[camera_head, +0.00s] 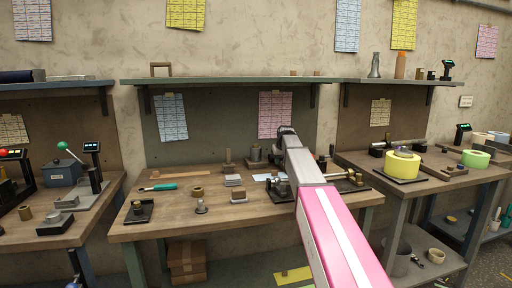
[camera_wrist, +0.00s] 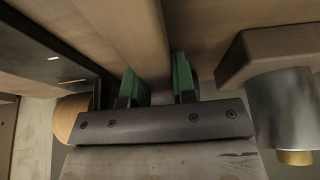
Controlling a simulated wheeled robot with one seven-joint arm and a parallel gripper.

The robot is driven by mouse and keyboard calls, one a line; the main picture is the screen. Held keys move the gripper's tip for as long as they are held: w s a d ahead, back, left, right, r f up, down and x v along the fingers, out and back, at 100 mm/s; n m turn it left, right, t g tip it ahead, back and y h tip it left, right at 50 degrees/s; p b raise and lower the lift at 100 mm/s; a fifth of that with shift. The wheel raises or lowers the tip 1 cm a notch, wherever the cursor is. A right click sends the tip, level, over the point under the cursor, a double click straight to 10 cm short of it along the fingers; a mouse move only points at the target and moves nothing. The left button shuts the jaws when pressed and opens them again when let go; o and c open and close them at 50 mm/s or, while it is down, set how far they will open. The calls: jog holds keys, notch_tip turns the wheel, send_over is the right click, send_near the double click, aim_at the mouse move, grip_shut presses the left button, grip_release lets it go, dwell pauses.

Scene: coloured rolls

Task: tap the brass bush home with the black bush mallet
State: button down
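My gripper (camera_head: 287,131) is over the back of the middle bench, at the end of my pink and white arm. In the wrist view its two green fingers (camera_wrist: 158,82) stand a little apart. A pale wooden bar (camera_wrist: 135,35) runs up from the gap between them; whether they press on it is unclear. I cannot make out the black mallet for sure. A small brass-coloured piece (camera_head: 137,206) is on a black plate (camera_head: 146,217) at the bench's front left; I cannot tell if it is the bush.
A grey metal cylinder (camera_wrist: 282,105) with a wooden block (camera_wrist: 262,52) is close on the right in the wrist view. A long dark panel (camera_wrist: 40,55) is on the left. The middle bench (camera_head: 165,230) also holds a teal-handled tool (camera_head: 160,187) and a brown ring (camera_head: 197,191).

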jog(key=shift+r, duration=0.2)
dwell(0.5)
jog(key=shift+r, duration=2.85)
